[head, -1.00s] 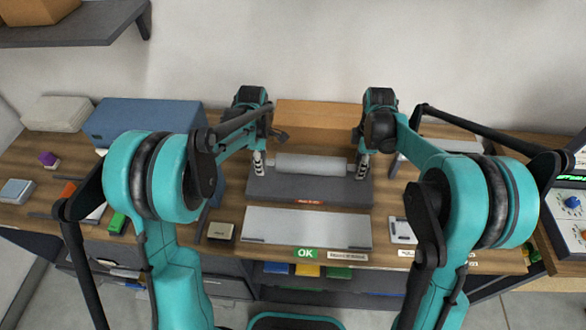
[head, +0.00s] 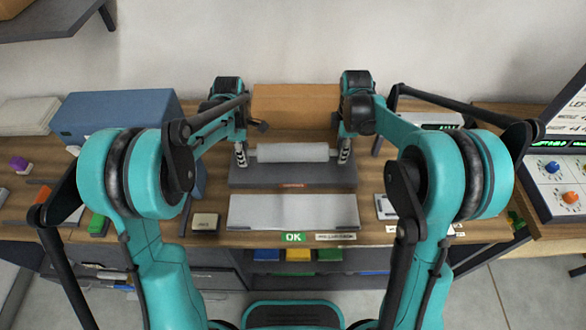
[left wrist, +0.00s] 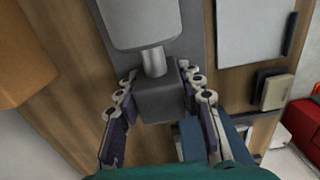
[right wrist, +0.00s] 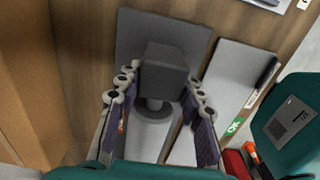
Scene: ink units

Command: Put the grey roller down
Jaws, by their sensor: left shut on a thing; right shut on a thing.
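The grey roller (head: 292,152) lies level, left to right, over a dark grey pad (head: 293,174) with a red label on its front edge. My left gripper (head: 241,158) is shut on the roller's left end, and my right gripper (head: 344,157) on its right end. The left wrist view shows the pale roller body (left wrist: 140,22), a metal neck and a dark end block (left wrist: 160,98) between the fingers. The right wrist view shows the other dark end block (right wrist: 165,68) between the fingers. I cannot tell whether the roller touches the pad.
A pale grey pad (head: 292,211) with a green OK label lies in front. A brown box (head: 293,105) stands close behind. A blue box (head: 115,118) is at the left, a small beige block (head: 205,221) at front left, and a control panel (head: 556,178) at the right.

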